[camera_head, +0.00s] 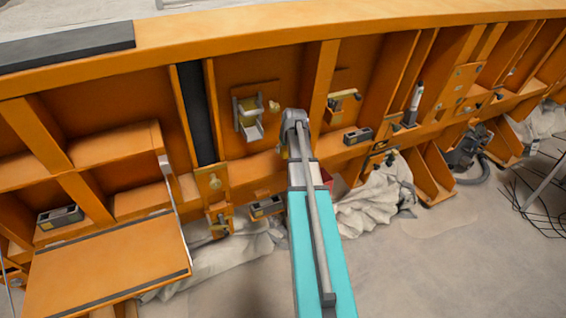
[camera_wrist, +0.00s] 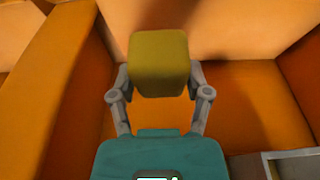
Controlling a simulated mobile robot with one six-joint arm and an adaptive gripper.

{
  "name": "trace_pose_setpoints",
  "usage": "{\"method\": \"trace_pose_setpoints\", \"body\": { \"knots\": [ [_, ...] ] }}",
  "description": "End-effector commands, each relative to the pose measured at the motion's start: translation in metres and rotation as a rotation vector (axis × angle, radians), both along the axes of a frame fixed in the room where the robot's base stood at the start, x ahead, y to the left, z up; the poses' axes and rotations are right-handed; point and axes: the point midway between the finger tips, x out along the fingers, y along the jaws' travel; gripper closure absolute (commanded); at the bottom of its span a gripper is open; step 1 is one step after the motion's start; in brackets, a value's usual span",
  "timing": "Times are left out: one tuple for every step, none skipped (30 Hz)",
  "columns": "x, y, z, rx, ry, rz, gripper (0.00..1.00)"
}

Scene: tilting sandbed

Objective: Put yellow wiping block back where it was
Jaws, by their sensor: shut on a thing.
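The yellow wiping block (camera_wrist: 159,65) is between the two fingers of my gripper (camera_wrist: 158,80) in the wrist view. The gripper is shut on it, and the block sticks out beyond the fingertips. Orange panels of the sandbed frame lie behind and below the block in that view. I cannot tell whether the block touches them. In the head view my arm reaches toward the orange frame (camera_head: 98,103), and the arm hides the gripper's fingers and most of the block.
A bracket with a grey fitting (camera_head: 248,118) is left of my arm's end. A small grey box (camera_head: 357,136) is on the ledge to the right. An orange hinged panel (camera_head: 107,265) juts out at lower left. Crumpled pale cloth (camera_head: 378,198) lies below. Open floor (camera_head: 450,270) is at lower right.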

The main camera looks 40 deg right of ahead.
Motion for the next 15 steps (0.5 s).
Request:
{"method": "trace_pose_setpoints", "body": {
  "knots": [
    [0.006, -0.003, -0.010, 0.000, 0.000, 0.000, 0.75],
    [0.008, -0.005, -0.013, 0.000, 0.000, 0.000, 0.75],
    [0.010, -0.006, -0.016, 0.000, 0.000, 0.000, 0.75],
    [0.011, -0.007, -0.018, 0.000, 0.000, 0.000, 0.75],
    [0.013, -0.007, -0.020, 0.000, 0.000, 0.000, 0.75],
    [0.014, -0.008, -0.022, 0.000, 0.000, 0.000, 0.75],
    [0.015, -0.009, -0.023, 0.000, 0.000, 0.000, 0.75],
    [0.016, -0.009, -0.023, 0.000, 0.000, 0.001, 0.75],
    [0.017, -0.010, -0.024, 0.000, 0.000, 0.001, 0.75],
    [0.017, -0.010, -0.024, 0.000, 0.000, 0.001, 0.75],
    [0.017, -0.010, -0.024, 0.000, 0.000, 0.001, 0.75],
    [0.018, -0.010, -0.024, 0.000, 0.000, 0.001, 0.75],
    [0.017, -0.010, -0.024, 0.000, 0.000, 0.001, 0.75],
    [0.017, -0.010, -0.024, 0.000, 0.000, 0.001, 0.75],
    [0.017, -0.009, -0.024, 0.000, 0.000, 0.001, 0.75]
  ]
}}
